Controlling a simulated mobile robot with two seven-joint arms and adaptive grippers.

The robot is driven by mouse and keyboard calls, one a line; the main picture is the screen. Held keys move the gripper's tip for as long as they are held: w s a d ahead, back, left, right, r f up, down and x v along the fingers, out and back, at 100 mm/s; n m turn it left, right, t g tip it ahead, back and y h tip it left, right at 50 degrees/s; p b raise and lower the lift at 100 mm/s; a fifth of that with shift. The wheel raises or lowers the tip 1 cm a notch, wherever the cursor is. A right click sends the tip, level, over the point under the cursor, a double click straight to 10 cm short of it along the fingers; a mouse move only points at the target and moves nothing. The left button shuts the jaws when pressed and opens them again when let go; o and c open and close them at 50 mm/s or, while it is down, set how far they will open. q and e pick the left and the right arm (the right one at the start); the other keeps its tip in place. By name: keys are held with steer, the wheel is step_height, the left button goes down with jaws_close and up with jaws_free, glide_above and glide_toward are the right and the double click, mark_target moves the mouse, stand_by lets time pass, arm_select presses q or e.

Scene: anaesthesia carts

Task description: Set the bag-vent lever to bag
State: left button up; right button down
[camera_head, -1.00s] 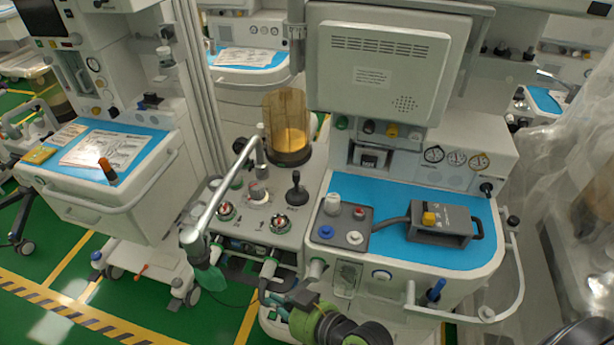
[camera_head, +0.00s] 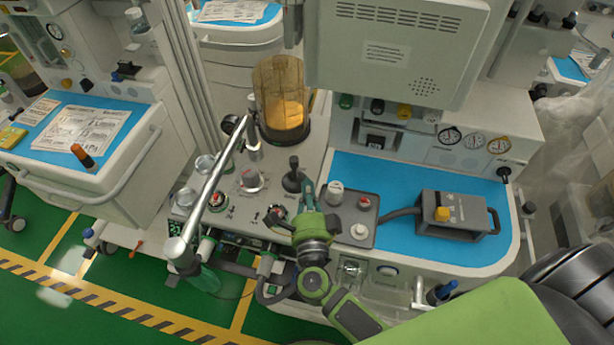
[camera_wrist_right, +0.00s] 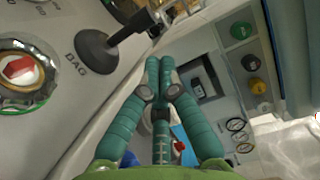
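My left gripper is out of view.
The amber cylinder (camera_head: 281,100) stands behind the lever. A silver tube arm (camera_head: 212,185) rises at the left. A small block with knobs (camera_head: 350,214) and a grey box (camera_head: 455,215) stand at the right.

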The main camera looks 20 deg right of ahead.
steer(key=p, duration=0.1)
glide_above(302, 179)
steer(key=d, duration=0.1)
steer(key=shift+s, duration=0.3)
steer(key=shift+w+f, duration=0.1)
steer(key=shift+s+a+f, duration=0.1)
steer(key=shift+s+a, duration=0.35)
steer(key=shift+s, duration=0.25)
stand_by(0.4)
steer(key=shift+s, duration=0.1)
steer(key=shift+s+a+f, duration=0.25)
steer(key=shift+s+a, duration=0.15)
steer(key=shift+s, duration=0.1)
steer(key=shift+s+a+f, duration=0.15)
steer(key=shift+s+a, duration=0.1)
stand_by(0.4)
steer(key=shift+s, duration=0.1)
stand_by(0.3)
steer(key=v, duration=1.2)
steer(key=shift+d, duration=0.1)
